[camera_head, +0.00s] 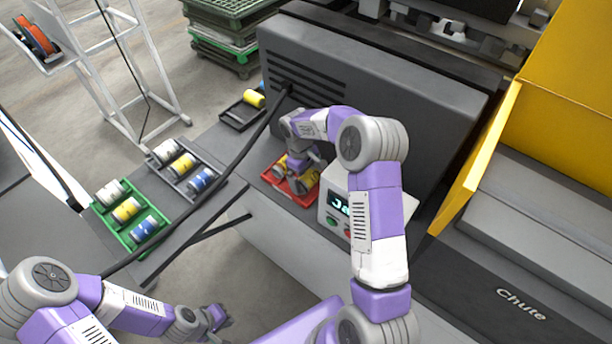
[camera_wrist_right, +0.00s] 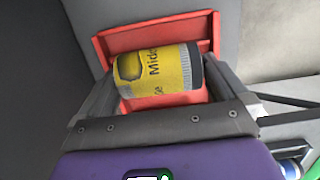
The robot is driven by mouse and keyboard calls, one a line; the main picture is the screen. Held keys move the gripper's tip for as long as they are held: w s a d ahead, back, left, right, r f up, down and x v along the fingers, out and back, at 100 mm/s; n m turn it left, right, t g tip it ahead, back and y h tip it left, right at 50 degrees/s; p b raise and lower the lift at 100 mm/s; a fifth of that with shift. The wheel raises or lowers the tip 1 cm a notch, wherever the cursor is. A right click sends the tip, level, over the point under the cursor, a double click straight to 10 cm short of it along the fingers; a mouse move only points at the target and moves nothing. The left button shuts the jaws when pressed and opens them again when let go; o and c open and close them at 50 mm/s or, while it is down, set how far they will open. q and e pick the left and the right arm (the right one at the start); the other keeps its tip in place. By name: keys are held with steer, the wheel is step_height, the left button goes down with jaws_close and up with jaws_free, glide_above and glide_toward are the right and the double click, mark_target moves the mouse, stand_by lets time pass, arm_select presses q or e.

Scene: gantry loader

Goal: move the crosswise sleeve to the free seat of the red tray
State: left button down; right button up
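The red tray (camera_head: 296,197) stands on the bench beside the display box. A yellow sleeve (camera_wrist_right: 160,72) with a grey end band lies in it, and the tray's red rim (camera_wrist_right: 150,34) shows behind it. My right gripper (camera_head: 301,180) is down over the tray. In the right wrist view its fingers (camera_wrist_right: 162,85) stand wide apart, one near each end of the sleeve; contact is not clear.
A green tray (camera_head: 109,232) and a dark grey tray (camera_head: 211,200) each hold a white, a yellow and a blue sleeve. The display box (camera_head: 336,190) stands close right of the red tray. A dark machine housing (camera_head: 400,95) rises behind. A black cable crosses the bench.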

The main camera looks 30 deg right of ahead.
steer(key=r, duration=0.5)
steer(key=w+r+p, duration=0.1)
steer(key=r, duration=0.1)
steer(key=shift+a+r, duration=0.25)
step_height(320, 180, up, 6)
steer(key=p, duration=0.5)
stand_by(0.5)
